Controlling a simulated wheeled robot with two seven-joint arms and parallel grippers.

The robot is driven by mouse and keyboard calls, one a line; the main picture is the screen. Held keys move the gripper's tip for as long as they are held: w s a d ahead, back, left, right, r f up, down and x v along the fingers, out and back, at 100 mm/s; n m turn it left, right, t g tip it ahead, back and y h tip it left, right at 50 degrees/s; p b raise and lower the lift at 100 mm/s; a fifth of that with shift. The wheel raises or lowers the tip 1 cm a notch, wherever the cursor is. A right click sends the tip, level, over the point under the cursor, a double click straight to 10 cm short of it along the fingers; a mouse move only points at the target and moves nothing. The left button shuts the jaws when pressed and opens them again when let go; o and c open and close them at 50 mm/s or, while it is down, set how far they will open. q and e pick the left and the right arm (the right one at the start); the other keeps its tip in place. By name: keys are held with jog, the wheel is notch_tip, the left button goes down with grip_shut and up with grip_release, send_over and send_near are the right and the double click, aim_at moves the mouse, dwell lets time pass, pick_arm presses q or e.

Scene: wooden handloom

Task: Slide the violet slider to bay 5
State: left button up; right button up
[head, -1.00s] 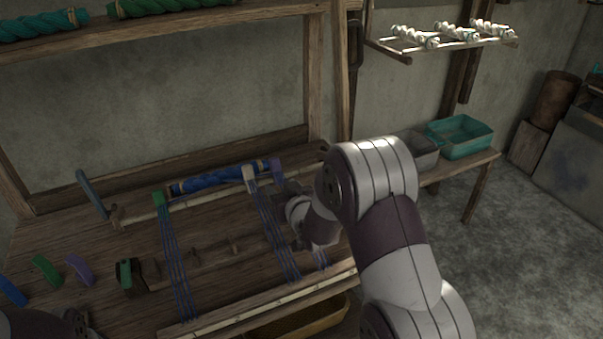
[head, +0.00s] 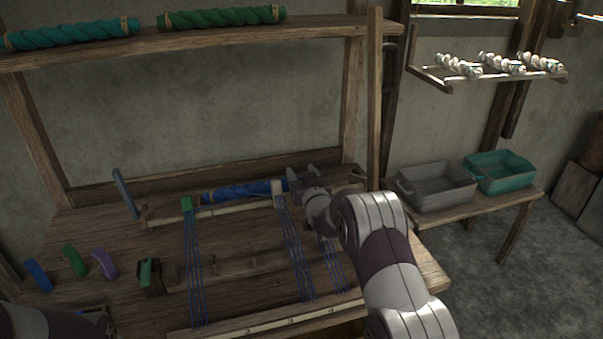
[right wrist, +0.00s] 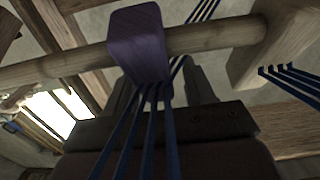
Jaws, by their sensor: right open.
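The violet slider (right wrist: 140,45) sits on a wooden rod (right wrist: 215,37) in the right wrist view, with blue warp threads running down from it. In the head view it is hidden behind my right gripper (head: 306,176), which is at the right part of the loom's rod. My right gripper is open; its dark fingers (right wrist: 160,92) are close behind and below the slider in the wrist view. I cannot tell whether they touch it. A beige slider (head: 279,188) is beside it on the rod. Bay numbers are not readable.
A blue yarn roll (head: 240,191) lies behind the rod. Blue, green and violet pieces (head: 104,263) lie at the left of the table. Grey (head: 436,187) and teal (head: 500,172) bins stand on a side bench.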

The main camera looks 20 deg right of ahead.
jog(key=shift+w+r, duration=0.1)
jog(key=shift+w, duration=0.05)
grip_shut()
jog(key=shift+d, duration=0.4)
jog(key=d+b, duration=0.2)
jog(key=d, duration=0.2)
jog(key=shift+d, duration=0.35)
grip_release()
